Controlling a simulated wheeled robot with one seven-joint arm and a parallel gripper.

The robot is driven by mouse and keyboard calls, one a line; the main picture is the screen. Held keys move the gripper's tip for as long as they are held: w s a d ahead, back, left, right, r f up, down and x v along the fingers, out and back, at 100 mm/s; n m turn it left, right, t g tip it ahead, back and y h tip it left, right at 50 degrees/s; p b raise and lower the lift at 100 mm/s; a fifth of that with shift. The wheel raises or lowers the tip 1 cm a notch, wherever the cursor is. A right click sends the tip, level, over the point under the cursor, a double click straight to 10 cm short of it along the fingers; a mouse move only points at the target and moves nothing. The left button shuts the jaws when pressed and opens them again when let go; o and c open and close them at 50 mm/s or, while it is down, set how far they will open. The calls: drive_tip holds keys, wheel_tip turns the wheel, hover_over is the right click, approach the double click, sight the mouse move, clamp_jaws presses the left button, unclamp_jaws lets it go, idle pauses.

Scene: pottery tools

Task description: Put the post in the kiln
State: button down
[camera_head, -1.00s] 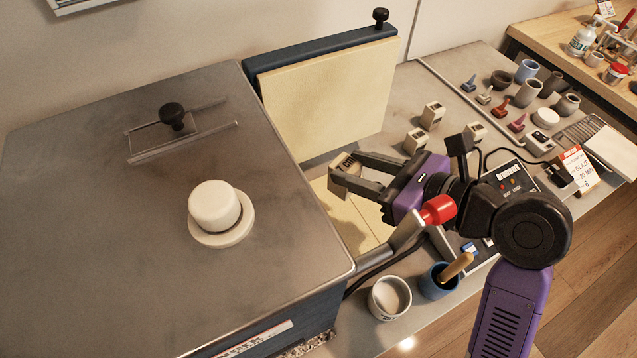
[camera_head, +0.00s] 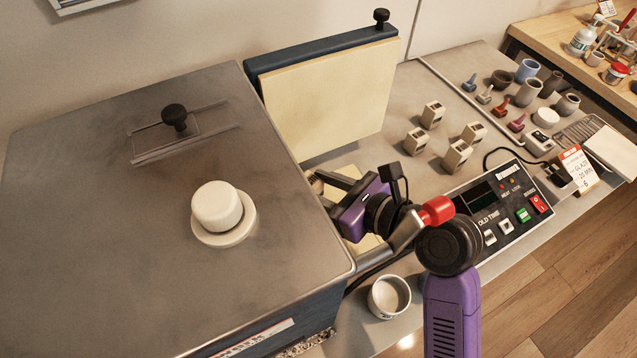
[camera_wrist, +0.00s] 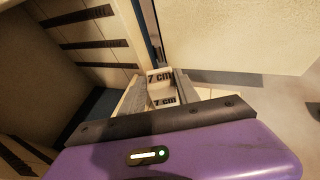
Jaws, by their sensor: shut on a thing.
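The post (camera_wrist: 160,84) is a small cream block marked "7 cm" in the wrist view. My gripper (camera_wrist: 162,92) is shut on it, with a grey finger on each side. In the head view my gripper (camera_head: 326,188) reaches the kiln's open right side, and the kiln's edge and my fingers hide most of the post. The kiln (camera_head: 90,190) is a large metal-topped box. Its cream-lined door (camera_head: 330,100) stands open behind my gripper. The wrist view shows the kiln's inner wall (camera_wrist: 75,30) with dark grooves to the left of the post.
Several similar cream blocks (camera_head: 457,155) stand on the table right of the door. A control box (camera_head: 500,205) lies at the table's front. A white cup (camera_head: 389,296) stands near the kiln's front corner. Small pots (camera_head: 530,92) stand farther back right.

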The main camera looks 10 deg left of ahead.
drive_tip(key=c, duration=0.9)
unclamp_jaws()
drive_tip(key=shift+f, duration=0.1)
drive_tip(key=v, duration=1.2)
drive_tip(key=shift+d, duration=0.15)
